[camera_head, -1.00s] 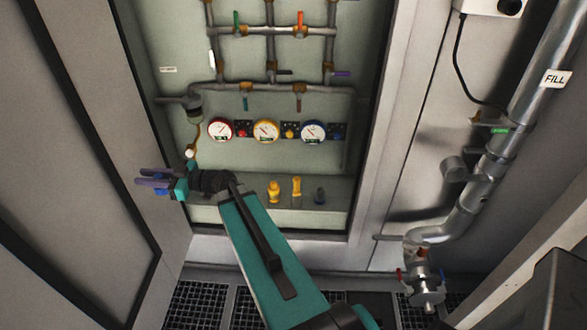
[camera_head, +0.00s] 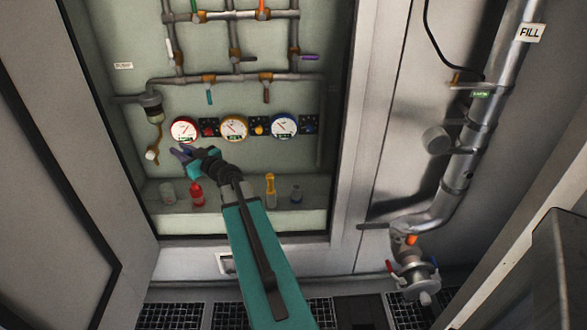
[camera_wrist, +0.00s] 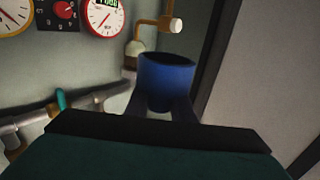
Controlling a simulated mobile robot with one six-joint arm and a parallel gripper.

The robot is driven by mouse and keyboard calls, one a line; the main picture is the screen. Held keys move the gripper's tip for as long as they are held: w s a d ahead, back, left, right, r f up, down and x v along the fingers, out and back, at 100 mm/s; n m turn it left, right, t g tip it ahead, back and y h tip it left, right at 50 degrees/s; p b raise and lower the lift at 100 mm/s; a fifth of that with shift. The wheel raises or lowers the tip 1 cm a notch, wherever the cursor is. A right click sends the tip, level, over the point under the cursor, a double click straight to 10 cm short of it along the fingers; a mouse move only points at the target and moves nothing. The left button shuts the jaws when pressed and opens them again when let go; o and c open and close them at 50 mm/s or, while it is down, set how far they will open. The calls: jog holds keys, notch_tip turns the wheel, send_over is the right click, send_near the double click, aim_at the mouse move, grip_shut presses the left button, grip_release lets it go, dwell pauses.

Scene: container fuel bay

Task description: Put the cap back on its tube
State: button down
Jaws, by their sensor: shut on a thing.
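My gripper (camera_head: 183,152) is raised in front of the panel, just below the red gauge. In the wrist view it is shut on a blue, cup-shaped cap (camera_wrist: 166,82), whose round end faces away from the fingers. A thin tan tube (camera_head: 159,134) hangs from the fitting at the left pipe end. Its pale end (camera_head: 152,154) is a little left of my gripper in the head view. In the wrist view, this pale end (camera_wrist: 172,25) is beyond the cap and apart from it. Whether the tube's mouth is open is too small to tell.
Red, yellow and blue-rimmed gauges (camera_head: 233,129) line the panel. Pipes with valve handles (camera_head: 209,97) run above. A red bottle (camera_head: 196,194), a pale jar (camera_head: 168,193), a yellow bottle (camera_head: 270,189) and a grey-blue bottle (camera_head: 296,193) stand on the ledge.

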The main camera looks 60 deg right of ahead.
jog(key=s+d+f+m+g+h+b, duration=0.1)
jog(key=s+d+f+m+h+b, duration=0.15)
jog(key=s+d+f+b, duration=0.6)
jog(key=s+d+m+g+h+b, duration=0.15)
jog(key=d+h+b, duration=0.35)
jog(key=d, duration=0.8)
jog(key=s+d+f+m+g+h+b, duration=0.1)
jog(key=s+d+f+m+b, duration=0.1)
jog(key=s+d+f+b, duration=0.2)
jog(key=s+d+f+m+g+h+b, duration=0.1)
jog(key=s+d+f+h+b, duration=0.1)
jog(key=s+d+b, duration=0.7)
jog(key=shift+s+d+f+m+b, duration=0.4)
jog(key=shift+s+f+b, duration=0.2)
jog(key=shift+f+b, duration=0.25)
jog(key=shift+f+h, duration=0.2)
jog(key=shift+h, duration=0.05)
notch_tip(320, 180, down, 6)
jog(key=b, duration=0.3)
jog(key=shift+f, duration=0.15)
jog(key=shift+b, duration=1)
jog(key=shift+f+b, duration=1.1)
jog(key=shift+b, duration=0.45)
